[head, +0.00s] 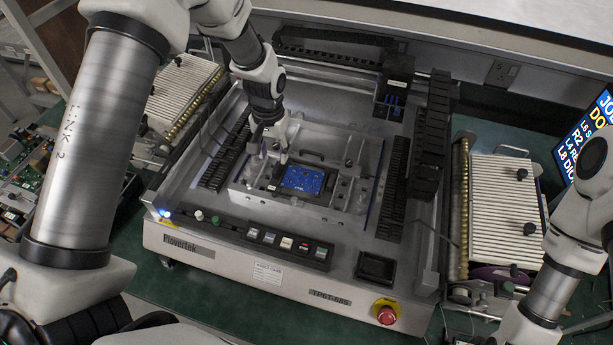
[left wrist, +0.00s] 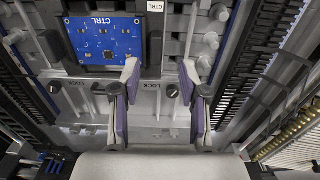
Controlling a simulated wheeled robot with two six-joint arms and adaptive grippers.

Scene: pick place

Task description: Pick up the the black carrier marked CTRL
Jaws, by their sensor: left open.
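The black carrier (head: 272,184) lies flat in the machine's grey fixture and bears a blue circuit board (head: 303,180). In the left wrist view the carrier (left wrist: 105,70) is at the upper left, its board (left wrist: 104,41) lettered CTRL, with a small CTRL label on the carrier's right side. My left gripper (head: 268,150) is above the left end of the carrier in the head view. In the left wrist view its fingers (left wrist: 159,82) are apart, with nothing between them, near the carrier's lower right corner. My right gripper is out of view; only parts of my right arm show.
The fixture (head: 245,192) has clamps and knobs marked LOCK around the carrier. Black cable chains and a gantry head (head: 394,85) stand behind and beside it. Front buttons and a red stop knob (head: 386,312) line the machine. Ribbed racks (head: 497,205) flank it.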

